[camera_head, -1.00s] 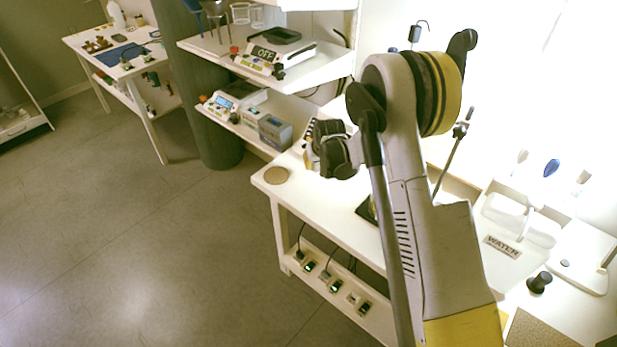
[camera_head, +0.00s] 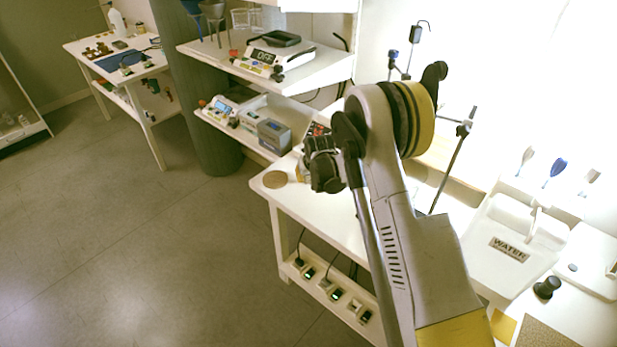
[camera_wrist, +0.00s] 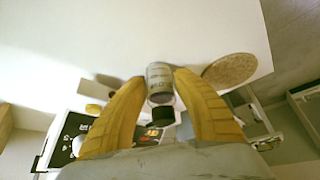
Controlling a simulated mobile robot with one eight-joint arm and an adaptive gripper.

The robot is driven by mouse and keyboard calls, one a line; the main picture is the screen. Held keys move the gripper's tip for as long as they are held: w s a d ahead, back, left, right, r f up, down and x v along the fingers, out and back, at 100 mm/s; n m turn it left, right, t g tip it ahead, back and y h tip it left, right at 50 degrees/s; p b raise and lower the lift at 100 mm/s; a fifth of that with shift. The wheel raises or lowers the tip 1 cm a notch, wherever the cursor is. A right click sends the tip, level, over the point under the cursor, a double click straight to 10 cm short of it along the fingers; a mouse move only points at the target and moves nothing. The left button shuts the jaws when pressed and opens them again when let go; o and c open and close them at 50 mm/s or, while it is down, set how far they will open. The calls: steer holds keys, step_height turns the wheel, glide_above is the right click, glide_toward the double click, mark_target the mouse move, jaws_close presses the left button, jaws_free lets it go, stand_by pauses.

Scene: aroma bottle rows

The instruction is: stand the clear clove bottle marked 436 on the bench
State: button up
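My gripper (camera_wrist: 160,77) shows in the wrist view with its two yellow fingers closed in on either side of a small bottle (camera_wrist: 159,74). The bottle is clear to greyish, with a printed label too blurred to read and a black cap (camera_wrist: 163,116) toward the camera. Both fingertips appear to touch its sides. The white bench (camera_wrist: 80,35) lies behind it; I cannot tell whether the base touches the bench. In the head view my gripper (camera_head: 303,172) is over the bench's left end, mostly hidden behind my wrist, and the bottle cannot be made out.
A round cork mat (camera_wrist: 229,70) lies close to the right finger, near the bench edge; it also shows in the head view (camera_head: 275,179). Shelves with a scale (camera_head: 280,50) and a grey box (camera_head: 273,135) stand beyond. A stand rod (camera_head: 452,165) rises behind my arm.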

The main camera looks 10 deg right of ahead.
steer(key=shift+o, duration=0.6)
steer(key=shift+r+p, duration=0.3)
steer(key=s+f+p+v, duration=0.15)
steer(key=p+v, duration=0.25)
steer(key=v, duration=3)
steer(key=s+r, duration=0.2)
steer(key=s, duration=0.9)
steer(key=s+r+t, duration=0.1)
steer(key=s, duration=1.1)
steer(key=shift+r, duration=0.4)
